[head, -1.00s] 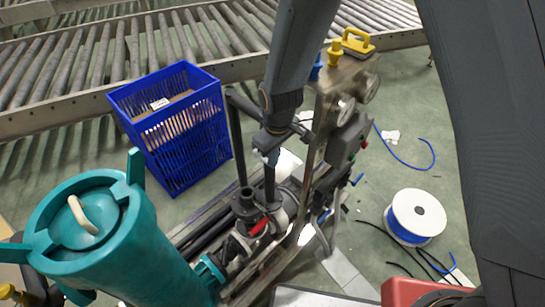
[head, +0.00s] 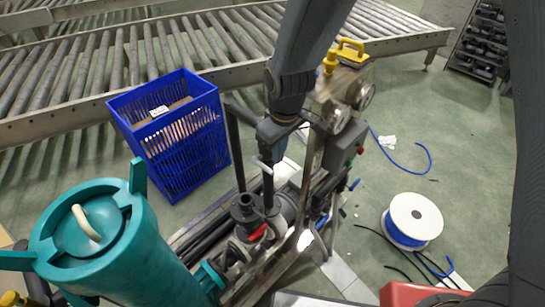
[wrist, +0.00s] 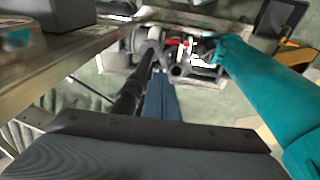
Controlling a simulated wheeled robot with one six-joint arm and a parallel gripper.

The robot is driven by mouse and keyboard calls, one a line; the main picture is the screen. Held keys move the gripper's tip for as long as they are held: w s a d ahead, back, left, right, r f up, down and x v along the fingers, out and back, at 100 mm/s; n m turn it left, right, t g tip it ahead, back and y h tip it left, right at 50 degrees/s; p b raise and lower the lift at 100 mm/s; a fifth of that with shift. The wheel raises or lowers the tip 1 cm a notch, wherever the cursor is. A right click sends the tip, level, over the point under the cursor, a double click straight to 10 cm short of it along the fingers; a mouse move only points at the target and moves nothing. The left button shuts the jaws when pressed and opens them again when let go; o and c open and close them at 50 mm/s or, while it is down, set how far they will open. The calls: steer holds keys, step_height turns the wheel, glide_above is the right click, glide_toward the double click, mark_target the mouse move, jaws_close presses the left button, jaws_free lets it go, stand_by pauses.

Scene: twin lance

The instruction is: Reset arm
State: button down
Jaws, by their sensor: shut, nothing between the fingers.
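My arm reaches down from the top of the head view, in front of the pump machine. My gripper (head: 265,166) is at its lower end, shut and empty, close to the machine's dark upright handle. Its small tips are hard to make out there. In the wrist view the gripper (wrist: 160,98) points towards the machine's pipes, beside a long dark rod (wrist: 134,92). I cannot tell whether it touches the rod. The machine's metal panel (head: 318,140) stands just right of the gripper in the head view.
A teal canister (head: 120,245) stands at front left; it also shows in the wrist view (wrist: 265,95). A blue crate (head: 180,145) stands behind it, before a roller conveyor (head: 130,50). A white cable spool (head: 412,220) and loose cables lie right. Open green floor lies at right.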

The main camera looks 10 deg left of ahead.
steer(key=s+d+r+m, duration=0.2)
steer(key=d+m, duration=0.2)
steer(key=d, duration=0.5)
steer(key=s+d+r+m, duration=0.3)
steer(key=d, duration=0.6)
steer(key=s+d+r+m+h, duration=0.1)
steer(key=d+m, duration=0.3)
steer(key=d, duration=0.6)
steer(key=shift+s+r+m+b, duration=0.3)
steer(key=shift+s+r, duration=0.35)
steer(key=shift+s, duration=0.2)
